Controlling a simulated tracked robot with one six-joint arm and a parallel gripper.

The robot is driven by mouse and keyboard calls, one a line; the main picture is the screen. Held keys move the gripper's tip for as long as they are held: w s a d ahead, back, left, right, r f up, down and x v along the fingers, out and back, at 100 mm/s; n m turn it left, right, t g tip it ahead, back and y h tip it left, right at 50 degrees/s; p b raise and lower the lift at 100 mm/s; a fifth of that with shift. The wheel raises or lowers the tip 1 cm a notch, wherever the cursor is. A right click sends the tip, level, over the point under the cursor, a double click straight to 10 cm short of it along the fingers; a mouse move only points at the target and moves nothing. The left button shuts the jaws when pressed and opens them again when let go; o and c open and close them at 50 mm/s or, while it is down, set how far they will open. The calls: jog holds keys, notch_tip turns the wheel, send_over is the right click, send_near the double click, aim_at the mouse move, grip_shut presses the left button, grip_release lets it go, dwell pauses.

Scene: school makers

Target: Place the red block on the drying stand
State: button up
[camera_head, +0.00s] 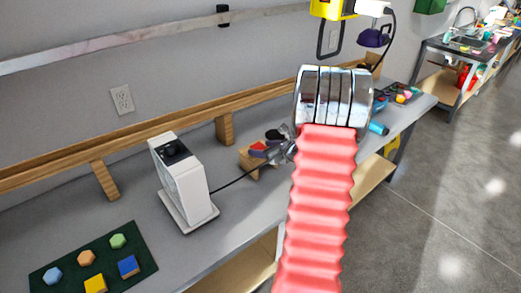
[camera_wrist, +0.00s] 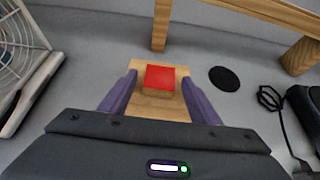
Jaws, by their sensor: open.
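The red block (camera_wrist: 160,77) has a red top and wooden sides. It sits on a light wooden stand (camera_wrist: 172,108), which I take for the drying stand. My gripper (camera_wrist: 159,80) is open, with one purple finger on each side of the block and a visible gap on both sides. In the head view the red block (camera_head: 257,150) shows small on the wooden stand (camera_head: 247,163), close to my gripper (camera_head: 273,142), partly hidden by my arm.
A white device (camera_head: 183,180) stands left of the stand, with a black cable. A dark green mat (camera_head: 135,257) with several coloured blocks lies front left. In the wrist view a black disc (camera_wrist: 224,78) and a black device (camera_wrist: 306,108) lie to the right. A wooden rail (camera_head: 130,137) runs behind.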

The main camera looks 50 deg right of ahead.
jog(key=v, duration=1.1)
jog(key=shift+s+a, duration=0.1)
dwell(0.5)
jog(key=s+a+n+g+y, duration=0.2)
jog(key=s+a+n+g, duration=0.15)
jog(key=a+n, duration=0.7)
jog(key=s+a+n+g+y, duration=0.2)
jog(key=s+a+n+g, duration=0.15)
jog(key=a+n, duration=0.7)
jog(key=s+a+r+n+h, duration=0.1)
jog(key=a+r+n, duration=0.3)
jog(key=a, duration=0.3)
jog(key=s+a+r+n+h, duration=0.1)
jog(key=s+a+r+n, duration=0.1)
jog(key=a+r+n, duration=0.2)
jog(key=s+a+r+n, duration=0.2)
jog(key=a+r+n, duration=0.2)
jog(key=a+n, duration=0.4)
jog(key=a, duration=0.3)
jog(key=shift+a+r+h, duration=0.25)
jog(key=shift+h, duration=0.15)
